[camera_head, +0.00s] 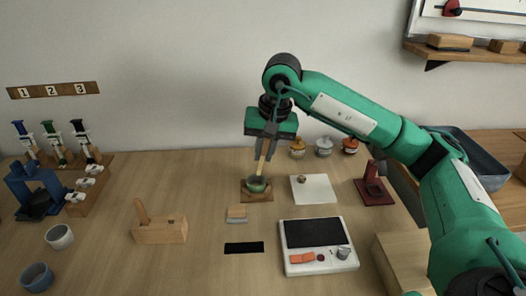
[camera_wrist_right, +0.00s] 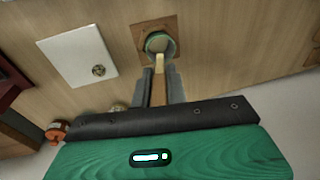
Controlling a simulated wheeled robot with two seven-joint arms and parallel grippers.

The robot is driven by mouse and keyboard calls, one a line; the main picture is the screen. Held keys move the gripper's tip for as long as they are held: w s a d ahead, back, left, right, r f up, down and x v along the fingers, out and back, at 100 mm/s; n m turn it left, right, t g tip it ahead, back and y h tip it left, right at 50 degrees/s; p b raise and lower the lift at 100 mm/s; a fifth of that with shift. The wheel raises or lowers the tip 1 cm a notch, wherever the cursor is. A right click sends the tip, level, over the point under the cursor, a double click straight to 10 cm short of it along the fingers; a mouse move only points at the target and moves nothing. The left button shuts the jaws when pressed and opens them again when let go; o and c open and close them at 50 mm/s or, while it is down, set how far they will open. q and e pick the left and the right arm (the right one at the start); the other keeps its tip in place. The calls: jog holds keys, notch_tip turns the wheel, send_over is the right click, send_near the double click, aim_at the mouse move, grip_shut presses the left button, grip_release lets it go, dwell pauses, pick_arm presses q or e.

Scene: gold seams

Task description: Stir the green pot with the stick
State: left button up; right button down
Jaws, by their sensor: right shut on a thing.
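The green pot (camera_head: 257,185) is a small bowl on a square wooden board (camera_head: 258,197) in the middle of the table. The pot also shows in the right wrist view (camera_wrist_right: 155,38). My right gripper (camera_head: 266,150) is above the pot, pointing down, and is shut on the light wooden stick (camera_head: 261,165). The stick hangs down with its lower end at the pot's opening; it also shows in the right wrist view (camera_wrist_right: 160,66). I cannot tell whether the tip touches the pot's inside. My left gripper is not in view.
A white square with a small knob (camera_head: 314,189) and a white scale-like device (camera_head: 317,247) lie to the right. A red stand (camera_head: 373,185) and several lidded jars (camera_head: 323,146) are beyond. A wooden block (camera_head: 160,230), cups (camera_head: 60,237) and a blue stand (camera_head: 35,190) are at left.

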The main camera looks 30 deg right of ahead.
jog(key=shift+r+p, duration=1.6)
jog(key=shift+r, duration=0.95)
